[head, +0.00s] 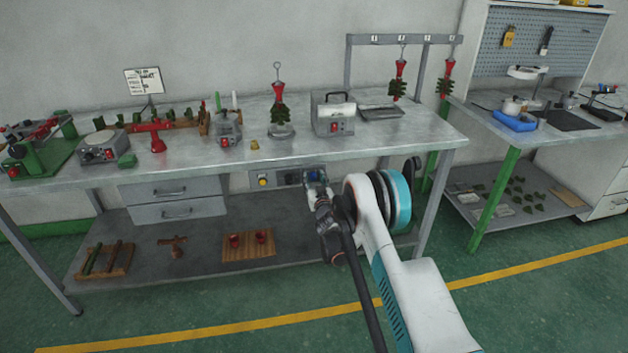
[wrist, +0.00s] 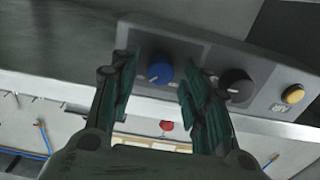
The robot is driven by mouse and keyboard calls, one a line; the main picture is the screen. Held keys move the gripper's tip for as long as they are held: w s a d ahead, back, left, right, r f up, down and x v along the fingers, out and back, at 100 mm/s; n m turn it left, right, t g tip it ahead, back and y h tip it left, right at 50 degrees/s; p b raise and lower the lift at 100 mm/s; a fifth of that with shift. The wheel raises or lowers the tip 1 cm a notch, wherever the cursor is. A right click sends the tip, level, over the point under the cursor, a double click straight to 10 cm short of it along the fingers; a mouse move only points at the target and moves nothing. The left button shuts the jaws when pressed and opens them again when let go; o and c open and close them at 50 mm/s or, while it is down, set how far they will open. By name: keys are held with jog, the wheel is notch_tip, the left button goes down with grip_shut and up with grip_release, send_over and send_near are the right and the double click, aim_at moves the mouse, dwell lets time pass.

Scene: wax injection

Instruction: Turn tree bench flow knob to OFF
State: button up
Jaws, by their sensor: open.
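The tree bench control panel (head: 273,180) is mounted under the front edge of the long bench. In the wrist view the panel (wrist: 207,55) carries a blue knob (wrist: 160,74), a black knob (wrist: 236,85) and a yellow button (wrist: 293,95). The blue knob has a pale pointer mark; I cannot read any label telling which knob is flow. My gripper (wrist: 163,70) is open, with one finger on each side of the blue knob. I see gaps, so it does not look gripped. In the head view my gripper (head: 318,188) is at the panel's right end and hides part of it.
The long bench top (head: 350,148) above the panel holds wax tools and red-and-green trees. Two drawers (head: 172,200) sit left of the panel. The lower shelf (head: 205,222) holds wooden trays. The floor (head: 530,300) in front is clear.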

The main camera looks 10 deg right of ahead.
jog(key=shift+c, duration=0.3)
grip_shut()
jog(key=n, duration=0.4)
jog(key=shift+n, duration=0.4)
jog(key=n, duration=0.4)
jog(key=shift+a+n, duration=0.1)
jog(key=shift+n, duration=0.2)
jog(key=n, duration=0.4)
jog(key=shift+f+n, duration=0.15)
jog(key=shift+n, duration=0.15)
jog(key=shift+a+n, duration=0.1)
jog(key=shift+n, duration=1.9)
